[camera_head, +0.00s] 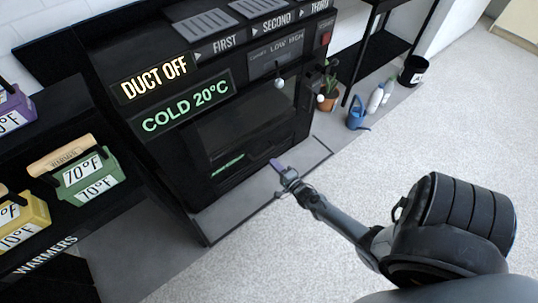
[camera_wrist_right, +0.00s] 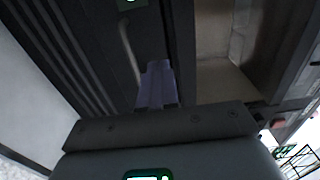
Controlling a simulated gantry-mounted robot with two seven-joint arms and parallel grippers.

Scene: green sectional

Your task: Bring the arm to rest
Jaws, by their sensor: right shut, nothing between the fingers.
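My right arm reaches in from the lower right in the head view. Its gripper (camera_head: 277,165) is in front of the black oven-like machine (camera_head: 250,130), above the grey ledge at its foot. The purple-grey fingers are shut together with nothing held. In the right wrist view the closed fingers (camera_wrist_right: 157,84) point toward dark panels and a pale curved bar. Whether the fingertips touch anything is unclear. My left gripper is not in view.
A black shelf at left holds a green 70°F block (camera_head: 88,178), a yellow block (camera_head: 22,222) and a purple block (camera_head: 12,110). A plant pot (camera_head: 328,100), blue watering can (camera_head: 357,114) and black bin (camera_head: 412,70) stand behind. The pale floor at right is clear.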

